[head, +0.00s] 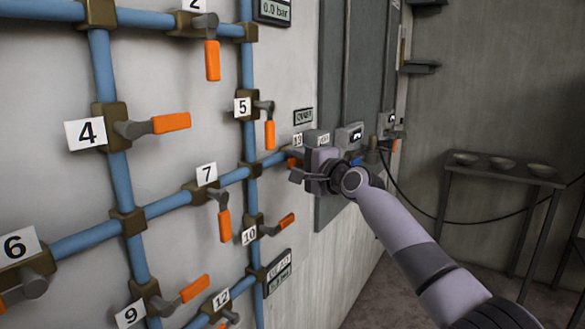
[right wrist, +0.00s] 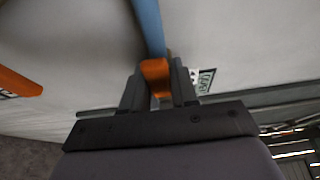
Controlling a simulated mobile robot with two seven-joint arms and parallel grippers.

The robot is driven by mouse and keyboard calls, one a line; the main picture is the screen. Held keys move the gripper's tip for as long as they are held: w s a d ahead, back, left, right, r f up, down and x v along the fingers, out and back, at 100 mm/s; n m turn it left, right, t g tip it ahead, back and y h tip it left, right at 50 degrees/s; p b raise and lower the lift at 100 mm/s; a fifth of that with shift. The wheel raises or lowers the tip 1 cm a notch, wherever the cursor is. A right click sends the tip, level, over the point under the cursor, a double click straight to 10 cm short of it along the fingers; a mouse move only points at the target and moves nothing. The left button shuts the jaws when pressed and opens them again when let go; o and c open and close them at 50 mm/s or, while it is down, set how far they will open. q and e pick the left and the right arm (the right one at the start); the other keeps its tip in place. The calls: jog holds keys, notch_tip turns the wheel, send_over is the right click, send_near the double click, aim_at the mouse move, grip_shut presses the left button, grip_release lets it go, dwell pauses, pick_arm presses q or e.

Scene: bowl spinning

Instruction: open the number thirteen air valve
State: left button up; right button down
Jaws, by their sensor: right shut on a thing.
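The number thirteen label (head: 297,140) is on the wall at the right end of the blue pipes in the head view. Just below it, an orange valve handle (head: 293,162) shows in part, with my right gripper (head: 297,175) in front of it. In the right wrist view, the orange handle (right wrist: 155,69) sits between the two dark fingers of my right gripper (right wrist: 157,87), which is shut on it. A blue pipe (right wrist: 148,25) runs behind the handle there. The valve body is mostly hidden by my gripper. My left gripper is not in view.
Other orange-handled valves, such as seven (head: 224,225), five (head: 269,134) and ten (head: 286,222), stick out from the wall nearby. A grey cabinet (head: 345,75) is right of the valve. A table with bowls (head: 500,172) stands farther right.

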dwell(0.5)
jog(key=c, duration=1)
grip_release()
jog(key=shift+o, duration=0.2)
jog(key=shift+s+d, duration=0.1)
jog(key=shift+s, duration=0.05)
jog(key=shift+p+v, duration=0.35)
jog(key=shift+v, duration=3.05)
